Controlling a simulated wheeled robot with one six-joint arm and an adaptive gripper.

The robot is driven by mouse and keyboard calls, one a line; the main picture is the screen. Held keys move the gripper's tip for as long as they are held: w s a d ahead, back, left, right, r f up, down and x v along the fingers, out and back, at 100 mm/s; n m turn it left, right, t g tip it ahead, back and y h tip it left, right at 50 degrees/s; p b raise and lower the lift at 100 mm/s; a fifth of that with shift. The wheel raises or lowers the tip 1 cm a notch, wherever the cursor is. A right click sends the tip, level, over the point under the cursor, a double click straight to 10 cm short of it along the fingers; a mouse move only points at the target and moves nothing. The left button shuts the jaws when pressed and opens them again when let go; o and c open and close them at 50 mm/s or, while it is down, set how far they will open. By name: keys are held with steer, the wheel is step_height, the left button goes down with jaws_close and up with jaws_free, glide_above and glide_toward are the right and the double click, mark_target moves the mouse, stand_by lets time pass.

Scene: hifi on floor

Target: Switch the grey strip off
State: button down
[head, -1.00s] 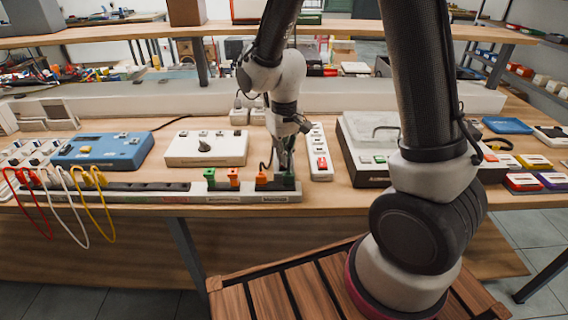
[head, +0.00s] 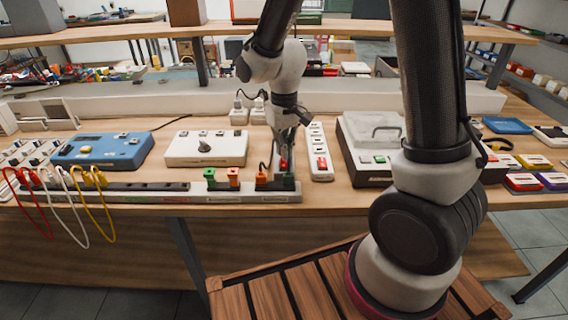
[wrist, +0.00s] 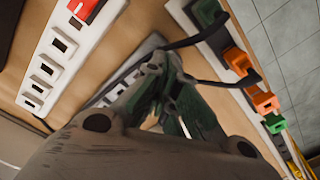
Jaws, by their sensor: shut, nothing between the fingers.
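The grey strip (wrist: 128,74) lies partly under my gripper in the wrist view, and my fingers hide much of it. In the head view its red switch (head: 284,164) shows just below my fingertips. I cannot tell which way the switch is tipped. My gripper (head: 284,152) is shut and empty, pointing down over the strip's near end. In the wrist view the closed fingers (wrist: 160,64) overlap the strip; whether they touch it is unclear.
A white strip (head: 316,140) with a red switch lies just right. A long rail (head: 150,195) with green and orange plugs runs along the bench's front edge. A white box (head: 180,150) stands left; a larger device (head: 362,165) stands right.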

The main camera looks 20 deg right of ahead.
mark_target(284, 164)
steer(key=shift+r, duration=2.05)
steer(key=s+d+r+m+t, duration=0.1)
steer(key=s+d+r+t, duration=0.1)
steer(key=s+d+r, duration=0.5)
steer(key=s+d+r+m+t, duration=0.1)
steer(key=s+d+r+t, duration=0.1)
steer(key=s+d+r, duration=0.6)
steer(key=s, duration=0.4)
steer(key=shift+r, duration=0.35)
